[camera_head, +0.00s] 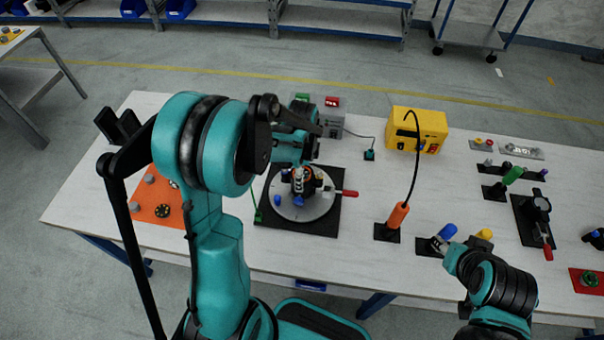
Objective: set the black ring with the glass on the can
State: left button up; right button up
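A grey round plate (322,206) sits on a black square base in the middle of the table. A small assembly with red, blue and yellow parts stands on it; I cannot tell which part is the can. A small dark round piece (162,211), possibly the black ring, lies on the orange mat (145,214) at the left; no glass can be made out. My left arm reaches over the round plate.
A yellow box (418,130) has a cable to an orange-handled tool (398,215). A blue-handled tool (445,233) stands beside my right arm. A red-handled clamp (540,215) and a green-handled tool (512,176) are at the right. A grey box (331,122) stands behind the plate.

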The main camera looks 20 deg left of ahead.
pick_arm(q)
jog(key=o, duration=0.5)
jog(key=shift+o, duration=0.2)
notch_tip(320, 180, up, 12)
dwell(0.5)
jog(key=s+d+n+t, duration=0.2)
jog(key=s+n+t, duration=0.1)
jog(key=s+n, duration=0.3)
jog(key=s+d+r+n+t+b, duration=0.1)
jog(key=s+d+n+t, duration=0.2)
jog(key=s+n, duration=0.4)
jog(key=shift+s+d+r+n+t, duration=0.15)
jog(key=shift+d+r+n+t, duration=0.15)
jog(key=shift+n+t, duration=0.55)
